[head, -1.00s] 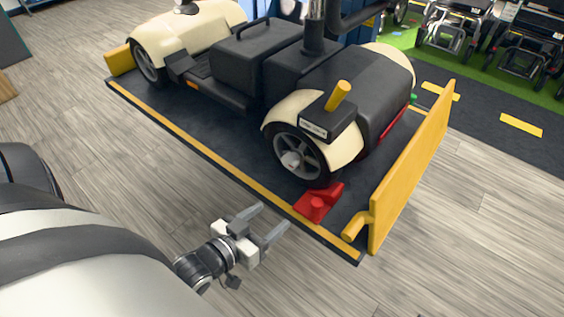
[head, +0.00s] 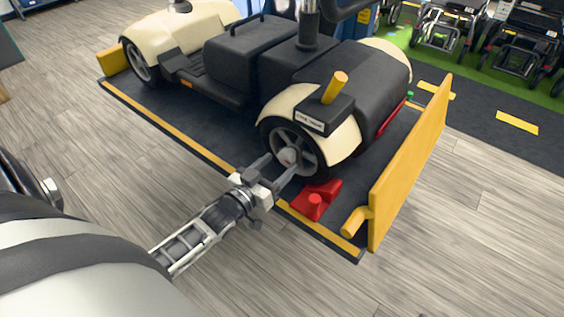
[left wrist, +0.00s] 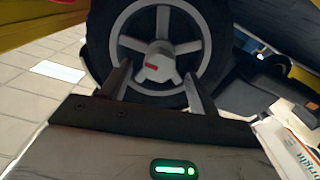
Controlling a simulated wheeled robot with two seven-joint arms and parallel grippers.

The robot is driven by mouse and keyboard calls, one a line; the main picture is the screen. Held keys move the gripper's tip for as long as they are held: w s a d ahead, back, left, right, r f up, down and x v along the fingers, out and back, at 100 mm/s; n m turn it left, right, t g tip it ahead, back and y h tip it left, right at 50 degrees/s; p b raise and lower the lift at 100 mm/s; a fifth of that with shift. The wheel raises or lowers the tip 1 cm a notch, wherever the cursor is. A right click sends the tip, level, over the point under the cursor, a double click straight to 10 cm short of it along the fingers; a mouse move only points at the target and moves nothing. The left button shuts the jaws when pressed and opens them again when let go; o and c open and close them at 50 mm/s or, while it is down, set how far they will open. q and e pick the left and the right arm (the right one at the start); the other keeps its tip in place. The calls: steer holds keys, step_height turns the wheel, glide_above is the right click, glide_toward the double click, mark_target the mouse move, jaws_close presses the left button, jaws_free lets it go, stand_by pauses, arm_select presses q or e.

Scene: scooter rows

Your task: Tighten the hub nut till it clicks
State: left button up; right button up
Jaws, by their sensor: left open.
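The scooter's wheel (head: 307,164) near me has dark tyre and grey spokes. The light grey hub nut (head: 289,156) sits at its centre and shows in the left wrist view (left wrist: 153,66) with a red mark on its face. My left gripper (head: 283,163) is open in front of the wheel. In the left wrist view its fingers (left wrist: 157,70) stand on either side of the nut with gaps to it. I cannot tell how deep the fingertips reach. My right gripper is not in view.
The scooter stands on a dark platform (head: 200,152) with a yellow edge line. A red chock (head: 317,199) lies beside the wheel, close to my gripper. A yellow upright plate (head: 412,165) stands at the platform's right end. A yellow lever (head: 336,87) rises above the wheel. Wood floor in front is free.

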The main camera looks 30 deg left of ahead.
arm_select(q)
steer(key=shift+w+d, duration=0.1)
steer(key=shift+w, duration=1.15)
steer(key=c, duration=1)
